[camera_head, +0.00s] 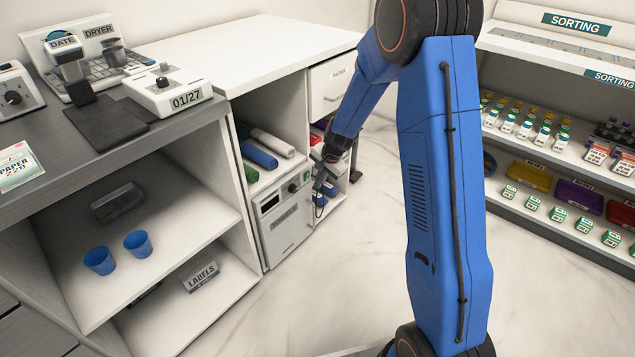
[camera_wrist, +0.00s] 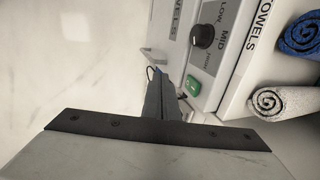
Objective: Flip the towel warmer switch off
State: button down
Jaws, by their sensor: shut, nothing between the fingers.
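The towel warmer (camera_head: 287,232) is a white box with a dark display and a black knob, low in the cabinet's open bay. In the wrist view its front panel (camera_wrist: 222,62) carries a black knob (camera_wrist: 203,36) marked LOW, MID and HIGH. A green rocker switch (camera_wrist: 192,86) sits beside the knob. Its exact tilt is too small to tell. My gripper (camera_head: 319,189) is shut and empty, just in front of the warmer's right side. In the wrist view its dark fingertips (camera_wrist: 161,88) lie just left of the switch; whether they touch the panel I cannot tell.
Rolled towels (camera_head: 260,154) lie above the warmer; a blue roll (camera_wrist: 300,35) and a white roll (camera_wrist: 282,102) show in the wrist view. A drawer (camera_head: 331,84) is above right. The pale floor (camera_head: 345,270) in front is clear. Sorting shelves (camera_head: 560,150) stand right.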

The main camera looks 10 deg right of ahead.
jog(key=s+d+v, duration=0.1)
jog(key=v, duration=0.8)
jog(key=shift+s+d, duration=0.2)
jog(key=shift+s, duration=0.1)
jog(key=s+r+n, duration=0.6)
jog(key=s+r, duration=1)
jog(key=s, duration=0.2)
jog(key=s+d+r+n+t+h, duration=0.1)
jog(key=s+d+r+n, duration=0.1)
jog(key=s, duration=0.9)
jog(key=s+d+r+n+h, duration=0.1)
jog(key=s+d+r+n, duration=0.1)
jog(key=s, duration=0.9)
jog(key=shift+d+r+n+t, duration=0.15)
jog(key=shift+r+n+t, duration=0.05)
jog(key=shift+n+t, duration=0.2)
jog(key=shift+w, duration=0.1)
